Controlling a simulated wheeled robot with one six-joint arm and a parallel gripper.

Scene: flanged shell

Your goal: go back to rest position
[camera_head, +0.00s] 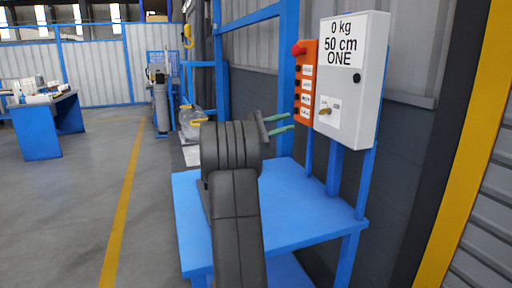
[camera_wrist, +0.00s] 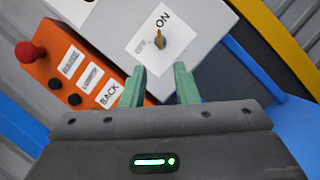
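My gripper (camera_head: 282,124) has two green fingers and is in front of the control boxes. In the wrist view my gripper (camera_wrist: 160,86) shows its fingers apart with nothing between them. The switch (camera_head: 324,111) sits low on a grey box (camera_head: 350,75) labelled "0 kg 50 cm ONE". My dark arm reaches forward over the blue table.
An orange button panel (camera_head: 305,80) with a red knob (camera_head: 298,49) hangs left of the grey box. The blue table (camera_head: 300,215) below is bare where visible. A yellow post stands at right. A blue workbench (camera_head: 40,125) is far left; open floor (camera_head: 80,200) lies between.

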